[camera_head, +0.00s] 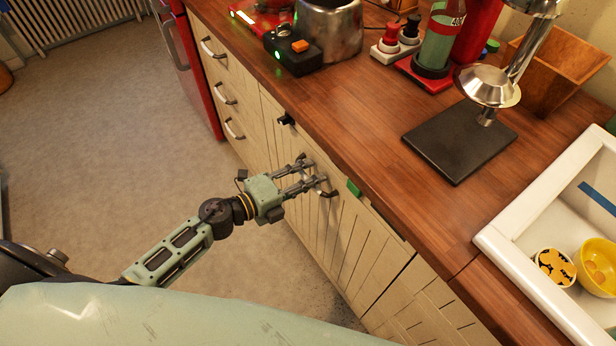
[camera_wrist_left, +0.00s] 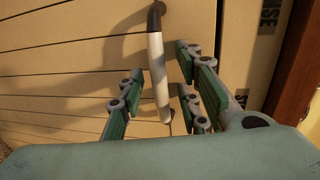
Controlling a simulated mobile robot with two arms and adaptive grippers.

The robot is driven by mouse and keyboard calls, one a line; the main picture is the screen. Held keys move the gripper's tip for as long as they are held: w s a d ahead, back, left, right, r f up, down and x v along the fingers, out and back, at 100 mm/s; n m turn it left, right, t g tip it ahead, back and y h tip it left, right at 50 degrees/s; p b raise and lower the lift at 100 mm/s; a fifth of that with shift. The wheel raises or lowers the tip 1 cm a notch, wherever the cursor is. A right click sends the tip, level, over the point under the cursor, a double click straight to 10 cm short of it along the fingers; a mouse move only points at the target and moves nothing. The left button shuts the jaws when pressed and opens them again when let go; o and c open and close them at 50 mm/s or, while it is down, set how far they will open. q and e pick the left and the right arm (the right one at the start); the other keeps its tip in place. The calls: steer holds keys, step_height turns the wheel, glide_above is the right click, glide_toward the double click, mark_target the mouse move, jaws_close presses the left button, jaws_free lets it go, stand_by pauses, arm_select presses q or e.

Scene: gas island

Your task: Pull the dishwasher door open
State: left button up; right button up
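The dishwasher door (camera_head: 345,235) is a cream, plank-patterned front under the wooden counter; it looks shut, flush with the neighbouring fronts. Its handle (camera_head: 329,193) is a short metal bar, partly hidden by my fingers in the head view. In the left wrist view the handle (camera_wrist_left: 159,75) runs nearly upright in the picture, between the finger on the left and the two on the right. My left gripper (camera_head: 312,171) is at the handle with its fingers spread; gaps show on both sides of the bar. The left gripper (camera_wrist_left: 162,85) holds nothing. My right gripper is not in view.
Drawers (camera_head: 222,80) with handles and a red appliance (camera_head: 193,75) stand to the left. The counter (camera_head: 370,140) above carries a metal pot (camera_head: 330,35), a black stand base (camera_head: 460,138) and a white sink (camera_head: 515,235). The floor (camera_head: 110,130) before the fronts is clear.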

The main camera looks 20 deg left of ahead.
arm_select(q)
steer(key=shift+w, duration=0.1)
jaws_close()
stand_by(0.3)
